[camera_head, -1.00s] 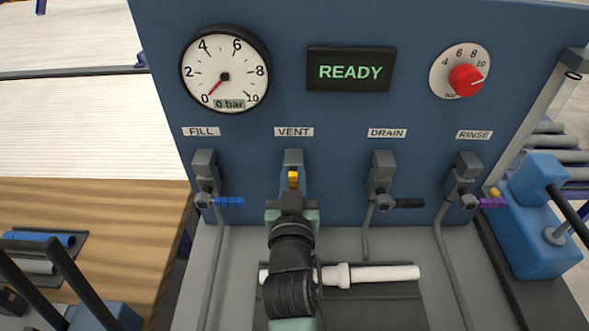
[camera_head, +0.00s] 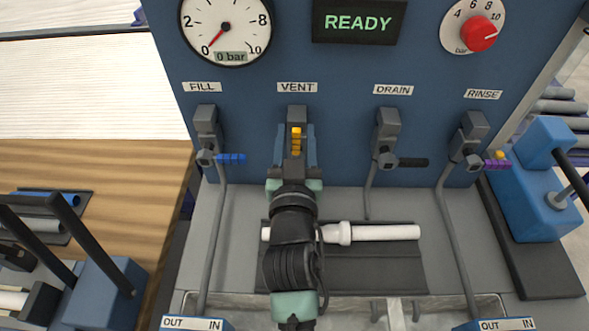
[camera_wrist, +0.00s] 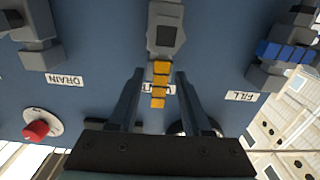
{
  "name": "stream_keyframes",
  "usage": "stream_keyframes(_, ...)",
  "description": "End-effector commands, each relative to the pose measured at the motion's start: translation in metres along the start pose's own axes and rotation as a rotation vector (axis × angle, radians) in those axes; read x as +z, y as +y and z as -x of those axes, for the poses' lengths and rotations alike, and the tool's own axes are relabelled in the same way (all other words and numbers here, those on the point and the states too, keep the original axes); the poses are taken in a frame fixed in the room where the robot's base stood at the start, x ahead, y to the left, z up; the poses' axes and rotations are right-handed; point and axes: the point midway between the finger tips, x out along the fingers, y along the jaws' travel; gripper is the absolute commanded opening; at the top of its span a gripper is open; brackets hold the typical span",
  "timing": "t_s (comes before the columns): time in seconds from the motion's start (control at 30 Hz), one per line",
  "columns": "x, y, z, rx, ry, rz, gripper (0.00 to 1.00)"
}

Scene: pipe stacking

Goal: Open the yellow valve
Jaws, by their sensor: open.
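The yellow valve handle (camera_head: 296,143) sits under the VENT label on the blue panel. My gripper (camera_head: 296,128) is open, with one finger on each side of the yellow handle. In the wrist view the segmented yellow handle (camera_wrist: 159,88) lies between the two fingers of my gripper (camera_wrist: 158,76), with gaps visible on both sides. The handle's grey valve body (camera_wrist: 165,35) is beyond the fingertips. My gripper partly hides the lower valve area in the head view.
The blue FILL handle (camera_head: 231,158) is to the left. The black DRAIN handle (camera_head: 412,162) and purple RINSE handle (camera_head: 497,164) are to the right. A white pipe (camera_head: 385,232) lies below on a dark mat. The display (camera_head: 358,22) reads READY; the gauge (camera_head: 225,27) reads 0 bar.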

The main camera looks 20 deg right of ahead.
Motion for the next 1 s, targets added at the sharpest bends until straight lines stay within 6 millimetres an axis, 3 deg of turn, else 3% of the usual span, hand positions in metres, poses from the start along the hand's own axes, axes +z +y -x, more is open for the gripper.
stream_keyframes(0.3,0.004,0.0,0.066,-0.001,-0.002,0.002,0.49)
stream_keyframes(0.5,0.003,0.0,0.093,0.0,-0.002,0.001,0.49)
stream_keyframes(0.7,0.0,0.0,0.103,0.0,0.0,0.002,0.49)
stream_keyframes(1.0,0.0,0.0,0.104,0.0,0.0,0.002,0.49)
